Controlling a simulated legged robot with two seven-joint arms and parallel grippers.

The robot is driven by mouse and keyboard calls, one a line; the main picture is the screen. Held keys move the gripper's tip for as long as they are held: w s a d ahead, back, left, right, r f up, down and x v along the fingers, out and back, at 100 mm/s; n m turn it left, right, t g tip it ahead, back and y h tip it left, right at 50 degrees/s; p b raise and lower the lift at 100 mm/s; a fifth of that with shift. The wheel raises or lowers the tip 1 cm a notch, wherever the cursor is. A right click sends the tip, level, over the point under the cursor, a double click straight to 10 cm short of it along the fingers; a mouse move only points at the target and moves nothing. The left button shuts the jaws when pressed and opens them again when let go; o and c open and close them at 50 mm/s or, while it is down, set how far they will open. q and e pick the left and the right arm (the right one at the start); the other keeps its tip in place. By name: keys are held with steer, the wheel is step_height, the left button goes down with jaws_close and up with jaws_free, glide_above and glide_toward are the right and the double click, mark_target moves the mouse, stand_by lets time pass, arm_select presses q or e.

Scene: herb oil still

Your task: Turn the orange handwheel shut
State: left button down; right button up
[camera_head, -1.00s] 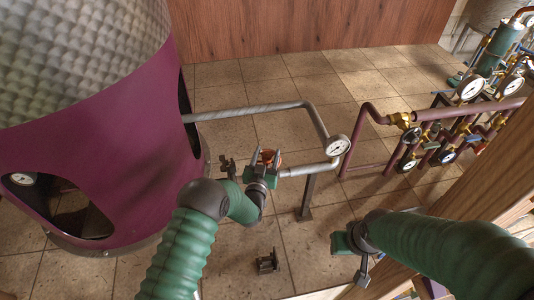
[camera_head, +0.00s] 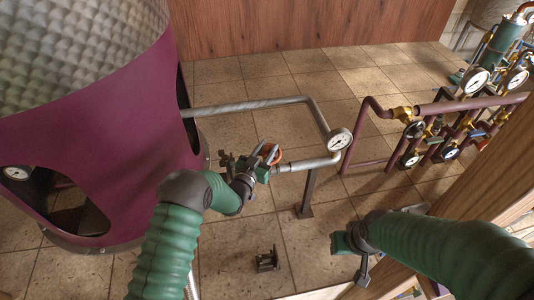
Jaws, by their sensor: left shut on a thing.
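My right gripper (camera_head: 350,243) is low at the centre right, apart from the handwheel. Its fingers are not clear enough to tell whether they are open.
A large purple and dimpled metal vessel (camera_head: 95,130) stands at the left. A post (camera_head: 307,194) holds the pipe. Purple pipes with several gauges (camera_head: 412,130) stand at the right, behind a wooden beam (camera_head: 490,170). A small dark bracket (camera_head: 267,260) is on the tiled floor.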

arm_select(q)
steer(key=shift+a+f+m+g+h+b, duration=0.1)
steer(key=shift+m+g+h+b, duration=0.6)
steer(key=shift+h, duration=0.4)
steer(key=shift+m+h, duration=0.3)
arm_select(e)
steer(key=x, duration=0.2)
steer(key=shift+s+f, duration=0.2)
steer(key=shift+f, duration=0.15)
arm_select(q)
steer(key=c, duration=1)
jaws_free()
steer(key=shift+c, duration=0.2)
